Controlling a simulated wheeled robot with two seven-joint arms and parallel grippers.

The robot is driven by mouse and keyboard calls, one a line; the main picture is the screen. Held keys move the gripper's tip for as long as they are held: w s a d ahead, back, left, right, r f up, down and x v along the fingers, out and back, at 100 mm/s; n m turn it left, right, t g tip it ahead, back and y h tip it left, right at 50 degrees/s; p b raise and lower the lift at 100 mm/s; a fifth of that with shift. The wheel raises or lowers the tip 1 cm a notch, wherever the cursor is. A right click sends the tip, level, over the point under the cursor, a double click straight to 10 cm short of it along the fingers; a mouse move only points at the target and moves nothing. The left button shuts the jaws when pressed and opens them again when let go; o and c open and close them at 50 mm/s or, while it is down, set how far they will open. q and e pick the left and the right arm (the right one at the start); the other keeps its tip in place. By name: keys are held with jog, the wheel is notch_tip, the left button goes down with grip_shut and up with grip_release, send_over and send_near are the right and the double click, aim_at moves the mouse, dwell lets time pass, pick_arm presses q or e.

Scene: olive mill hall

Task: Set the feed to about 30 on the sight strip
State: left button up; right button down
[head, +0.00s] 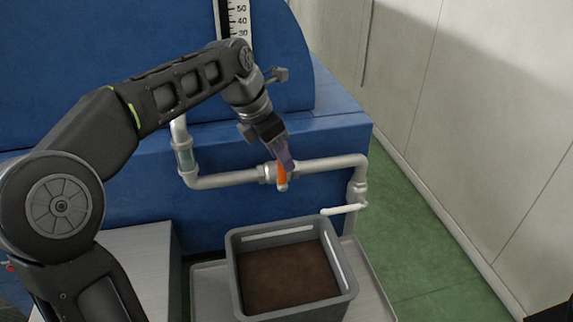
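The sight strip (238,18) is a white scale on the blue machine at the top of the head view. Its marks 50, 40 and 30 show, with a dark band along its left side. My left arm hides what lies below 30, and I cannot read a level for certain. An orange valve handle (282,174) sits on the grey pipe (330,164) across the machine's front. My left gripper (286,160) points down at this handle, its fingers overlapping the handle's upper part. I cannot tell whether they are closed on it. My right gripper is out of view.
A grey crate (234,262) with brown contents stands on a pale tray (372,292) below the pipe. A white spout (343,209) reaches above the crate's back right. The blue machine (335,128) fills the back. Green floor (425,245) is clear at right, beside a pale wall.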

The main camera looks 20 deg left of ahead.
pick_arm(q)
jog(key=x, duration=0.4)
grip_shut()
dwell(0.4)
dwell(1.0)
